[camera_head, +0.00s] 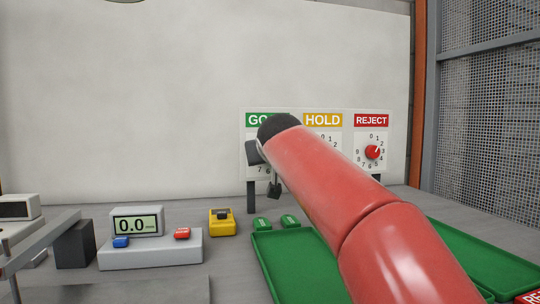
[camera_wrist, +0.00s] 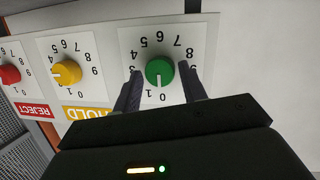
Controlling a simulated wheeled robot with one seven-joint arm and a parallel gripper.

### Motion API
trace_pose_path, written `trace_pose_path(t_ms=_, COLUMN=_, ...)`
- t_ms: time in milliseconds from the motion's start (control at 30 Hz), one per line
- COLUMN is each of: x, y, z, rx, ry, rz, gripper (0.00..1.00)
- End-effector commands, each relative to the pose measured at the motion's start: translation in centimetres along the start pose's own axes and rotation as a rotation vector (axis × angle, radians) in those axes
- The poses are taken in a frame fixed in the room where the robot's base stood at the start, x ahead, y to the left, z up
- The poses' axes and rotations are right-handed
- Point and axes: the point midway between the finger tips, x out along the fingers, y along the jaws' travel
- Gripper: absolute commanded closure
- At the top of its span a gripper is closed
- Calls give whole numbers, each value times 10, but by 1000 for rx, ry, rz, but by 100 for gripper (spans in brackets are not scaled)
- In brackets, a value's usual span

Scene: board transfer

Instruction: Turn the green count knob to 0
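The green count knob (camera_wrist: 160,72) is on the white dial panel (camera_wrist: 125,45), which shows upside down in the wrist view. Its white pointer line points down in that view, at or very near the 0. My gripper (camera_wrist: 160,70) is open, with one dark finger on each side of the knob and a small gap visible on both sides. In the head view, my red arm covers the green knob and most of the GOOD dial; the green label (camera_head: 257,119) shows partly.
The yellow knob (camera_wrist: 66,73) and red knob (camera_wrist: 9,74) are beside the green one. A grey scale (camera_head: 150,250) reading 0.0 bears a blue and a red piece. A yellow device (camera_head: 221,222) and green trays (camera_head: 285,265) are on the bench.

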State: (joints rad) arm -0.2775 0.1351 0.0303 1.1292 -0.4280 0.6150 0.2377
Motion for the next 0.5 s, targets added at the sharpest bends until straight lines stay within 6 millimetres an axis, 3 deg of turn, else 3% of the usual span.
trace_pose_path(t_ms=100, x=0, y=0, z=0, rx=1, ry=0, rz=0, gripper=46)
trace_pose_path(t_ms=367, x=-1, y=0, z=0, rx=1, ry=1, rz=-1, gripper=46)
trace_pose_path(t_ms=500, x=-16, y=0, z=0, rx=1, ry=3, rz=-1, gripper=46)
